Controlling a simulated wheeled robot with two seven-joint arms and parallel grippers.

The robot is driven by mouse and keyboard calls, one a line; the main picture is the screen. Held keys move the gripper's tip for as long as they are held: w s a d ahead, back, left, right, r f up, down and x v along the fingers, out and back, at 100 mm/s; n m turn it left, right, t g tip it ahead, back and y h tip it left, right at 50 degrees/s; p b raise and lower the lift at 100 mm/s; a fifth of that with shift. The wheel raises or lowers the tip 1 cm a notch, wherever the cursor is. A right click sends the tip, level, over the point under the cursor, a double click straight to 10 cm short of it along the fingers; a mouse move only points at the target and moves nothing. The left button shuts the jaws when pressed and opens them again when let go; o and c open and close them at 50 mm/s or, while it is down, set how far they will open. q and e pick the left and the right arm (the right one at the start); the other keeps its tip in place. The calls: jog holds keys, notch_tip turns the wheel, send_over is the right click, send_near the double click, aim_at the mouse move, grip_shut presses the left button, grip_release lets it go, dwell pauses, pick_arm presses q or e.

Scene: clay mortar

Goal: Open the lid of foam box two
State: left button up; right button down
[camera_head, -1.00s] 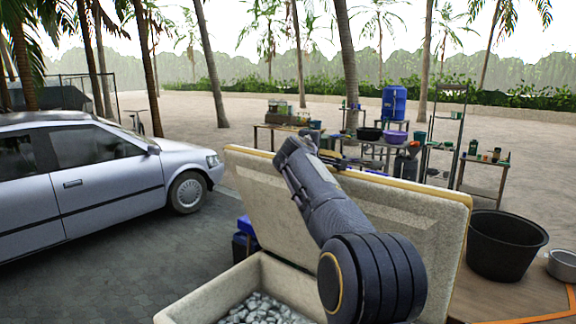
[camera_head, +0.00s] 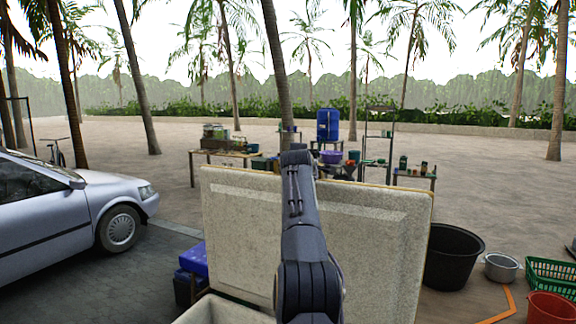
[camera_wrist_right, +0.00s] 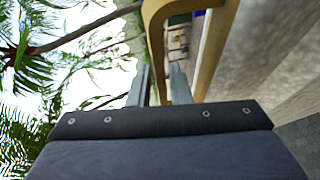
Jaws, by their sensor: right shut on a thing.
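The foam box's pale speckled lid (camera_head: 245,225) stands nearly upright in the head view, its inner face toward me. A corner of the box body's rim (camera_head: 215,308) shows below it at the bottom edge. My right arm reaches up across the lid to its top edge, and its gripper is hidden there. The fingertips are partly hidden. My left gripper is not in view.
Blue boxes (camera_head: 193,262) stand left of the lid, with a silver car (camera_head: 60,205) further left. A black tub (camera_head: 452,255), metal pot (camera_head: 501,267), green basket (camera_head: 550,275) and red bucket (camera_head: 550,308) stand to the right. Tables with goods stand behind.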

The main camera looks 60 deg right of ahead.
jog(key=shift+w+d, duration=0.1)
jog(key=shift+d, duration=0.2)
jog(key=c, duration=1.3)
grip_release()
jog(key=shift+a, duration=0.1)
jog(key=shift+c, duration=0.2)
jog(key=shift+a+b, duration=0.2)
jog(key=shift+b, duration=0.2)
jog(key=b+v, duration=0.4)
jog(key=v, duration=0.3)
jog(key=shift+b, duration=0.35)
